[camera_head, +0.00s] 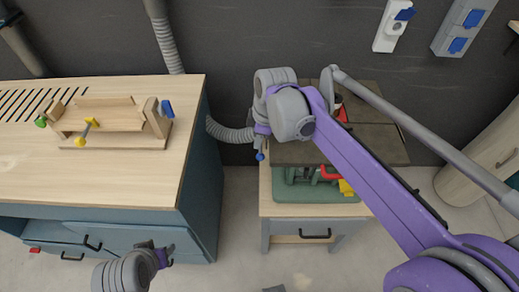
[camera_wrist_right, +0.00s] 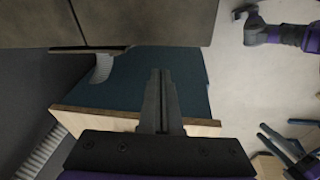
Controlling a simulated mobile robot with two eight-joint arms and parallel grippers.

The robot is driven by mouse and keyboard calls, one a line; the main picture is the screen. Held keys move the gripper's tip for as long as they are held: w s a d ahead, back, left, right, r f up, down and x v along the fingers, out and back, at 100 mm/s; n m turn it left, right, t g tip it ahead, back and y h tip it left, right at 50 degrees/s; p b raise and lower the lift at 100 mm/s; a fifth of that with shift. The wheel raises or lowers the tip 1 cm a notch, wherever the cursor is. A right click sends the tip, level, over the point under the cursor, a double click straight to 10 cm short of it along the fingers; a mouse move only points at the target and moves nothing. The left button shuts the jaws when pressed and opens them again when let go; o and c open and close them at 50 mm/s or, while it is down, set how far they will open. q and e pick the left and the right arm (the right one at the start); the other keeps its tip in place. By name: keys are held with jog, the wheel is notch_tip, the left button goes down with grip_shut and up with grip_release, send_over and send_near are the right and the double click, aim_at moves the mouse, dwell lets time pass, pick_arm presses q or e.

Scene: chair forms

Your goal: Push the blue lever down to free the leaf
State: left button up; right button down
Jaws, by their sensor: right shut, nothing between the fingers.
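A small blue knob (camera_head: 260,155), which looks like the end of the blue lever, shows at the left edge of the small cabinet, just below my right wrist. The rest of the lever is hidden. A dark flat panel (camera_head: 390,148), probably the leaf, lies level over the cabinet; it also shows in the right wrist view (camera_wrist_right: 130,22). My right gripper (camera_wrist_right: 161,72) is shut and empty beside the panel. In the head view my arm hides its fingertips, so contact with the lever cannot be told. My left gripper (camera_head: 162,256) is low at the front, away from the lever.
A bench (camera_head: 160,185) stands at the left, with a wooden fixture (camera_head: 110,138) carrying green, yellow and blue parts. The small cabinet (camera_head: 265,205) holds a green tray (camera_head: 300,194) with red and yellow items under the panel. Floor is clear between bench and cabinet.

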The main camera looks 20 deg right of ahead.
send_over(258, 155)
jog(key=s+a, duration=0.1)
jog(key=s, duration=0.1)
jog(key=s+x, duration=0.1)
jog(key=x, duration=0.3)
jog(key=f, duration=0.1)
jog(key=d+f, duration=0.1)
jog(key=f, duration=0.1)
jog(key=w+f, duration=0.1)
jog(key=shift+w+d+f, duration=0.1)
jog(key=shift+d+f, duration=0.25)
pick_arm(q)
jog(key=shift+w+f, duration=0.25)
jog(key=shift+f, duration=0.1)
pick_arm(e)
jog(key=shift+f+t+b, duration=0.3)
jog(key=shift+t+b, duration=0.1)
jog(key=shift+b, duration=0.05)
jog(key=shift+f, duration=0.3)
pick_arm(q)
jog(key=shift+s+f, duration=0.15)
jog(key=shift+f, duration=0.3)
pick_arm(e)
jog(key=shift+w, duration=0.15)
